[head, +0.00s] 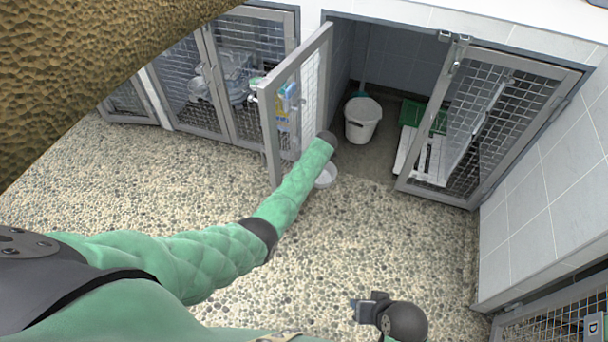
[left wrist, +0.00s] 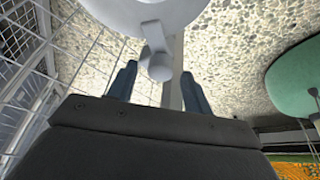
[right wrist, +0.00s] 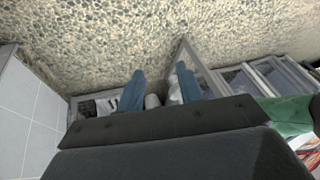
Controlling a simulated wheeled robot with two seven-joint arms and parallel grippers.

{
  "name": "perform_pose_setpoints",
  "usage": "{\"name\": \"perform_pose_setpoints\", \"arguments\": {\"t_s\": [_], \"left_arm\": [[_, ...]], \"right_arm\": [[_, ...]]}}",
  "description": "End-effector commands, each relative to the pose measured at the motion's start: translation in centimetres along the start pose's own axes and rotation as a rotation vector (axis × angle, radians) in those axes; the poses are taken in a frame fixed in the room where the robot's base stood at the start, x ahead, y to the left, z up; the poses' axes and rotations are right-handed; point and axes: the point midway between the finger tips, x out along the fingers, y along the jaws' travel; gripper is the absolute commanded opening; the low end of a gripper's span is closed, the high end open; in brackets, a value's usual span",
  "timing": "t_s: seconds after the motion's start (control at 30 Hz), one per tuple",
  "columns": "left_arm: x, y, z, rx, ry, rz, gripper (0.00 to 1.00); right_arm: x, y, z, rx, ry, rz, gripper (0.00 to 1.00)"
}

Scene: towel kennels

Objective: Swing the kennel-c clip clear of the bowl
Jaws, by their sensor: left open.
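The open kennel door (head: 295,100) stands swung outward in the head view. A pale bowl (head: 326,175) shows beside it, partly covered by my left arm. In the left wrist view the bowl (left wrist: 150,12) fills the top middle. A grey clip with a rounded knob (left wrist: 158,66) lies against the bowl's near edge, between my open left gripper's fingers (left wrist: 158,72). I cannot tell whether the fingers touch the clip. In the head view the left fingers are hidden behind my wrist. My right gripper (right wrist: 159,70) is open and empty, low over the floor, away from the door.
Inside the open kennel are a white bucket (head: 362,119), a green crate (head: 427,117) and a white slatted board (head: 424,155). The pebbled floor (head: 390,240) in front is clear.

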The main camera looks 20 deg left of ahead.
Motion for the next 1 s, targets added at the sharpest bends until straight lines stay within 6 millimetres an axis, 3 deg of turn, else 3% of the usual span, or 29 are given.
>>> {"name": "perform_pose_setpoints", "arguments": {"t_s": [0.4,0.63,1.0], "left_arm": [[0.9,0.0,0.0,0.001,-0.001,0.0,0.5],[0.9,0.0,0.0,0.001,-0.001,0.0,0.07],[0.8,-0.1,-0.1,0.047,-0.002,0.018,0.06]], "right_arm": [[-0.1,0.1,-0.8,-0.004,0.012,0.002,0.36],[0.0,0.0,-0.5,-0.002,0.007,0.001,0.36],[-0.6,0.0,0.3,0.002,-0.018,0.006,0.36]]}}
